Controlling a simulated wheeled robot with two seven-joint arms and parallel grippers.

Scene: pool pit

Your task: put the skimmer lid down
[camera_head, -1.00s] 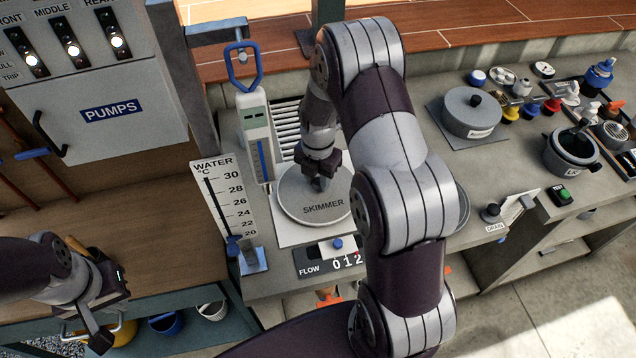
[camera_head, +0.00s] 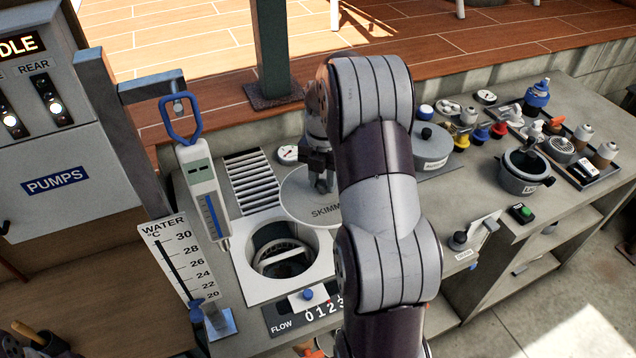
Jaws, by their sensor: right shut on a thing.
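The skimmer lid (camera_head: 296,197) is a round grey disc marked SKIMMER, partly hidden behind my right arm. My right gripper (camera_head: 322,186) is shut on the lid near its middle, from above. The lid is to the upper right of the open skimmer hole (camera_head: 283,250), overlapping its edge in the picture. Inside the hole a pale ring or handle shows. I cannot tell how high the lid is above the counter. My left gripper is out of view.
A slatted grate (camera_head: 254,183) and a round gauge (camera_head: 288,154) lie behind the hole. A blue-handled tester (camera_head: 203,192) and the water scale (camera_head: 180,262) stand left. A grey pot (camera_head: 433,148), small parts and a dark pot (camera_head: 524,170) occupy the counter's right side.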

